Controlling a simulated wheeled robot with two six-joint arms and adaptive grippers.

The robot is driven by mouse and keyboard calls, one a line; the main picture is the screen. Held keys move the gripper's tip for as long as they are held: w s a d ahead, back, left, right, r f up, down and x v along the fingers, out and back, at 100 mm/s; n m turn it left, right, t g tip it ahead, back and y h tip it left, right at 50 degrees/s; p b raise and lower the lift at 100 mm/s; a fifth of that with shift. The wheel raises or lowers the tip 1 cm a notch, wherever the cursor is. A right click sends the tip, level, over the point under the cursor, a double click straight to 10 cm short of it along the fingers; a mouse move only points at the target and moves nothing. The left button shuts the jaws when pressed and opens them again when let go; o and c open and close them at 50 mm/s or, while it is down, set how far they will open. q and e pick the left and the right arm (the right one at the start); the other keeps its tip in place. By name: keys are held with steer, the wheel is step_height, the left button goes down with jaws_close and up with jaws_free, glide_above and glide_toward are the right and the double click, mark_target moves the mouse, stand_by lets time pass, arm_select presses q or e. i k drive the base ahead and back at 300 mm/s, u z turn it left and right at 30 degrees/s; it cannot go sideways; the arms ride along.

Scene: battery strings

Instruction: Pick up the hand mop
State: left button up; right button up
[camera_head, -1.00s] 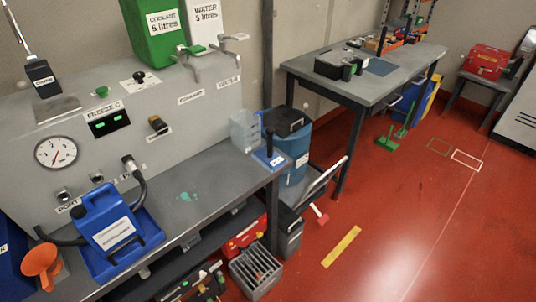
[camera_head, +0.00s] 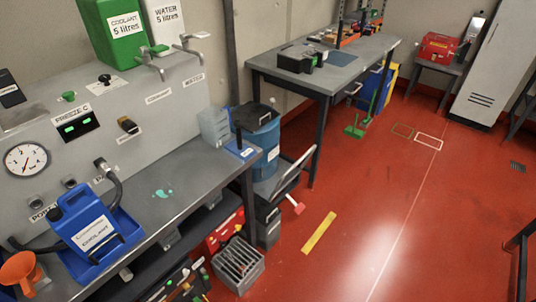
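A small blue pad with an upright dark handle (camera_head: 241,149), which looks like the hand mop, stands at the right end of the grey workbench (camera_head: 190,165). It is next to a translucent container (camera_head: 213,127) and in front of a blue drum (camera_head: 262,143). A teal spill (camera_head: 161,193) lies on the bench top to its left. Neither of my grippers is in view.
A blue coolant can (camera_head: 88,228) in a blue tray and an orange funnel (camera_head: 20,270) stand at the bench's left end. A grey crate (camera_head: 238,266) and a folded cart (camera_head: 287,180) are by the bench. The red floor (camera_head: 400,215) to the right is mostly open.

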mark_target(242, 152)
steer(key=z, duration=0.85)
steer(key=k, duration=1.1)
steer(key=z, duration=0.75)
steer(key=i, duration=1.5)
steer(key=u, duration=0.3)
steer(key=i, duration=1.75)
steer(key=u, duration=0.6)
steer(key=i, duration=1.1)
steer(key=u, duration=1.3)
steer(key=i, duration=0.85)
steer(key=u, duration=0.95)
